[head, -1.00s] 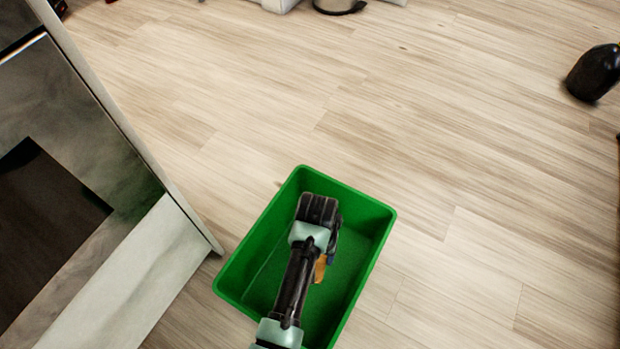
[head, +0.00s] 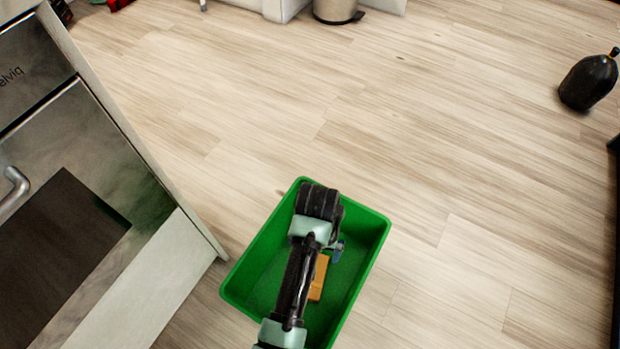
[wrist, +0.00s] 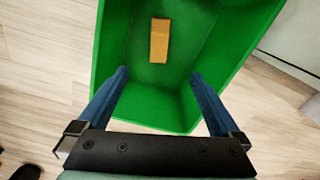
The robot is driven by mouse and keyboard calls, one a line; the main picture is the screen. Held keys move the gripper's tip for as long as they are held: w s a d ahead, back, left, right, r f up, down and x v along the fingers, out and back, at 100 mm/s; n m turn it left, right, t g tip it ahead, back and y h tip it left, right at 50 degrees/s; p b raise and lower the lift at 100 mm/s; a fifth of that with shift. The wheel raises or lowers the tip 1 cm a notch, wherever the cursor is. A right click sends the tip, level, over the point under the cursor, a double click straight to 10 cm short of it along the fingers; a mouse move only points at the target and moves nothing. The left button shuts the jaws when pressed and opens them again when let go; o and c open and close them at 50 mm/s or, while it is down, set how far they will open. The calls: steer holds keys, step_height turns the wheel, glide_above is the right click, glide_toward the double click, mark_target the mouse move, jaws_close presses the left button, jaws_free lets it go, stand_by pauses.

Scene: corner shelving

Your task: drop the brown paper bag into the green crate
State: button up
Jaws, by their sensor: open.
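The brown paper bag (wrist: 159,41) lies on the floor of the green crate, apart from my gripper. In the head view the bag (head: 318,278) shows partly, beside my arm. The green crate (head: 371,225) stands on the wood floor; its inner wall also shows in the wrist view (wrist: 110,40). My gripper (wrist: 158,75) is open and empty above the crate, its two blue fingers spread wide with the bag beyond them. In the head view my arm hides most of the gripper and part of the crate.
A cabinet with an oven-like front (head: 60,230) stands left of the crate. A black bag-like object (head: 588,82) is on the floor at the far right. A metal bin (head: 336,9) is at the back. The floor between is clear.

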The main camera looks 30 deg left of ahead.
steer(key=shift+r+p, duration=0.7)
steer(key=shift+r, duration=1.2)
